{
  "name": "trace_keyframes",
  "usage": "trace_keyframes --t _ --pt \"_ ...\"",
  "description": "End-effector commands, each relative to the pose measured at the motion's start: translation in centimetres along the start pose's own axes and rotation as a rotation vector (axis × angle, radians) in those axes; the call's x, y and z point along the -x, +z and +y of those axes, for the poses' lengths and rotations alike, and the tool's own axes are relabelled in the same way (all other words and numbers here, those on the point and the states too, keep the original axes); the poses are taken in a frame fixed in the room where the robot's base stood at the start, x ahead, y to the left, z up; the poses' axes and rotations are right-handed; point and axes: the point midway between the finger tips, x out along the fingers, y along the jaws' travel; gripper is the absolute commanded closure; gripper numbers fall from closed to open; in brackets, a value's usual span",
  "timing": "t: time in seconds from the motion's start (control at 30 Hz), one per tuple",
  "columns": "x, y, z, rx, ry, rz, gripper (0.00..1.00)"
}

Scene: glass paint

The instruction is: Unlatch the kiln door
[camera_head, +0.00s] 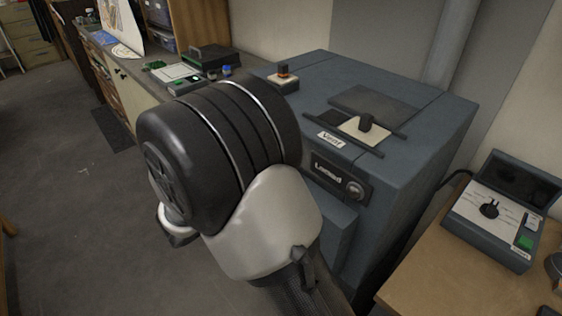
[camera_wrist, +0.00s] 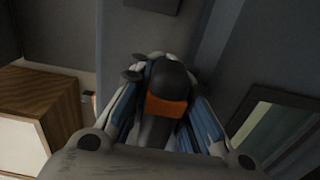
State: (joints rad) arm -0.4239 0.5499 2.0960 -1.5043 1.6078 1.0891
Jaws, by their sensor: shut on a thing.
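The kiln (camera_head: 415,155) is a blue-grey box on the right of the head view. My arm covers the left part of its front, and the latch cannot be seen there. In the wrist view my gripper (camera_wrist: 160,72) is shut on a dark handle (camera_wrist: 172,78) with an orange band, which I take to be the kiln's latch handle. One finger lies on each side of it. The grey surface behind it in the wrist view (camera_wrist: 225,45) looks like the kiln front. I cannot tell how far the handle is turned.
On the kiln top are a vent slide (camera_head: 366,122) and an orange-topped switch box (camera_head: 283,78). A control box (camera_head: 500,212) stands on a wooden table (camera_head: 425,280) at right. A bench with trays (camera_head: 175,76) runs behind. The floor (camera_head: 70,200) at left is clear.

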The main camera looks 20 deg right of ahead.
Motion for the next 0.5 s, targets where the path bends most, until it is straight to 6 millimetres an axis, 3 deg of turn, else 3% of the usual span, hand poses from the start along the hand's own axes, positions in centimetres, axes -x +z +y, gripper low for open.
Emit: trace_keyframes --t 0.23,0.27,0.5 --pt "0.0 -0.02 -0.05 -0.006 -0.002 0.0 1.0" --pt "0.0 -0.02 -0.06 -0.006 -0.002 0.0 0.87" --pt "0.0 -0.02 -0.05 -0.004 -0.002 0.0 0.71"
